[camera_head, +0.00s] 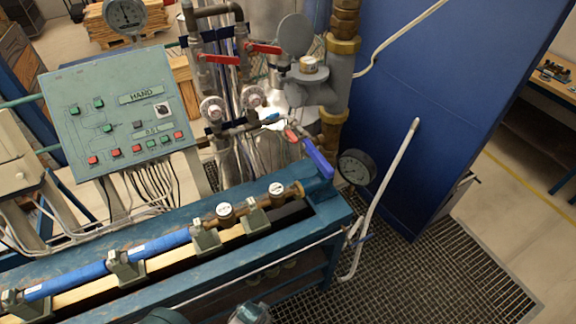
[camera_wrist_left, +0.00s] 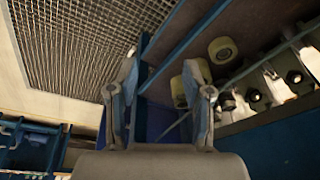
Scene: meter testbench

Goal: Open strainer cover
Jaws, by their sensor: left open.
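A round grey disc (camera_head: 295,33) stands upright above a grey flanged body (camera_head: 308,88) at the top centre of the head view. It looks like a raised lid, but I cannot tell if it is the strainer cover. A small white-faced dial (camera_head: 308,64) sits on that body. My left gripper (camera_wrist_left: 160,75) shows in the left wrist view, its two fingers apart and nothing between them. It points past the bench's underside towards the floor grating, and I see no strainer there. I cannot make out either gripper in the head view.
A blue bench (camera_head: 335,215) carries a blue pipe with brass fittings. A green control panel (camera_head: 118,112) stands left. A blue cabinet (camera_head: 420,90) stands right. Grating (camera_head: 450,275) is clear at lower right.

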